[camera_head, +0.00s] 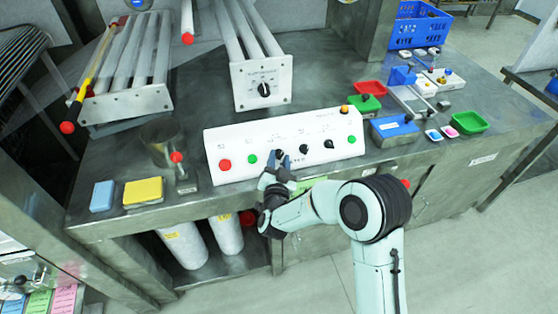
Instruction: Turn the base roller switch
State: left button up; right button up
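A white control panel (232,142) stands on the metal bench in the middle. Its front carries a red button (225,165), a green button (252,159) and black rotary knobs, two of them clear to see: one (304,149) and another (328,144). My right gripper (280,158) is at the panel front, its fingertips over a dark knob left of those two. The fingers largely hide that knob, and I cannot tell whether they grip it. A separate black knob (264,90) sits on the white end plate of a roller unit (245,77) behind. My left gripper is out of view.
Blue (103,195) and yellow (143,191) blocks lie at the front left of the bench (310,65). A clear beaker (162,138) stands left of the panel. Red (370,88) and green (470,122) trays and a blue box (394,129) stand right.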

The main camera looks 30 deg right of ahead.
grip_shut()
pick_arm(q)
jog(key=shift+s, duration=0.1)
pick_arm(e)
jog(key=shift+s+r, duration=0.1)
jog(key=shift+s, duration=0.05)
jog(key=shift+r, duration=0.1)
